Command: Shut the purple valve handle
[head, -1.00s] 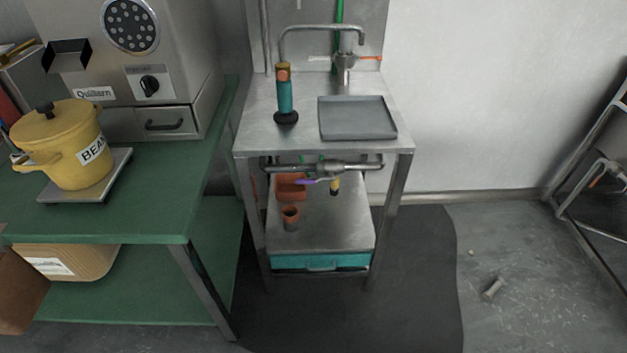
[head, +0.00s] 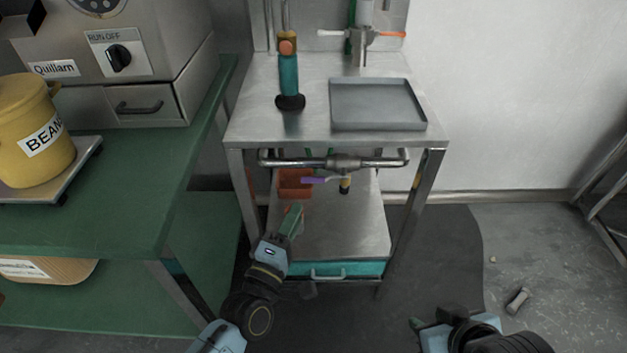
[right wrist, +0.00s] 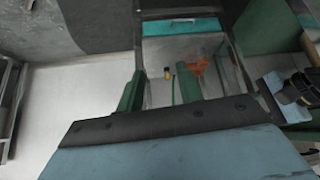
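The purple valve handle (head: 314,180) sticks out to the left, roughly level, from beneath the metal pipe (head: 382,161) under the sink table. A yellow-and-black piece (head: 345,185) hangs beside its right end. My left gripper (head: 293,217) is below and left of the handle, apart from it in the picture, in front of the lower shelf. I cannot tell whether its green fingers are open. My right gripper (head: 416,325) is low in the head view, far from the handle. The right wrist view shows its fingers (right wrist: 160,88) apart with nothing held. I cannot make out the handle there.
The sink table (head: 300,128) has legs on both sides and a lower shelf (head: 350,225). An orange bin (head: 292,184) sits behind the handle. A green workbench (head: 110,230) stands close on the left. Open floor lies on the right, with a small cylinder (head: 517,300).

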